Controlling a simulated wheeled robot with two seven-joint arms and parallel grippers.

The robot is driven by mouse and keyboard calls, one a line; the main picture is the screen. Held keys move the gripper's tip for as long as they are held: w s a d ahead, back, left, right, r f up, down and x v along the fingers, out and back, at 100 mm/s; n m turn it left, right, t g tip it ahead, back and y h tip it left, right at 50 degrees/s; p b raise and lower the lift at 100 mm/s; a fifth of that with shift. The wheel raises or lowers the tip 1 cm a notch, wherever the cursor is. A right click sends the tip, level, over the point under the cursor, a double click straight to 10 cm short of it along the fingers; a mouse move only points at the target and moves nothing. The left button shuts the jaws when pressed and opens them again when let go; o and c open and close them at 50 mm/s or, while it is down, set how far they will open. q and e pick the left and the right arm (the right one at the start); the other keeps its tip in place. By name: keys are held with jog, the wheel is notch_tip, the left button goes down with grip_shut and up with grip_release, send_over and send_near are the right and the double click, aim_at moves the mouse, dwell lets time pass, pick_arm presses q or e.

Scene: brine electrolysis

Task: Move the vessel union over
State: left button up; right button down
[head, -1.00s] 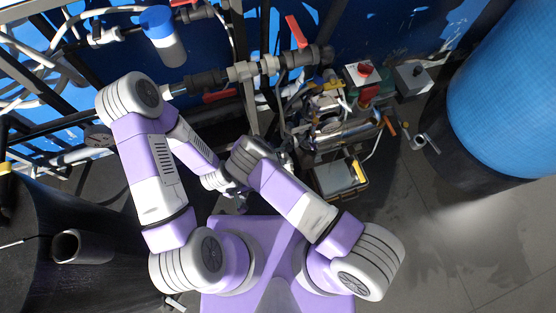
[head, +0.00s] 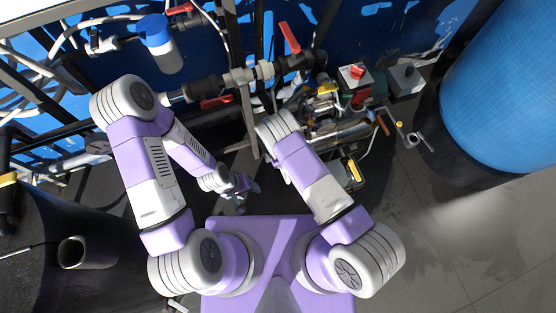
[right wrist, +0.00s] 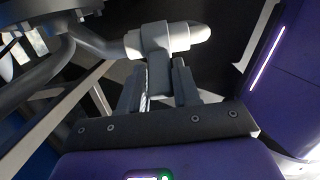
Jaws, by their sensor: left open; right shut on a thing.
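In the right wrist view my right gripper (right wrist: 158,88) is shut on a grey pipe fitting (right wrist: 166,38), which looks like the vessel union. The fitting has a collar with a stub down between the fingers and a grey tube across the top with a rounded right end. The tube runs left toward curved grey piping; whether they are joined I cannot tell. In the head view the right gripper and what it holds are hidden behind my right arm. My left gripper (head: 246,191) is open and empty, low in front of my base, apart from the piping.
A pipe run with red-handled valves (head: 290,38) and a pale grey fitting (head: 248,74) crosses the back. A cluttered equipment tray (head: 335,125) stands right of my right arm. A blue barrel (head: 510,90) is at far right, a black tank (head: 50,235) at left. Floor at lower right is clear.

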jog(key=c, duration=0.9)
grip_release()
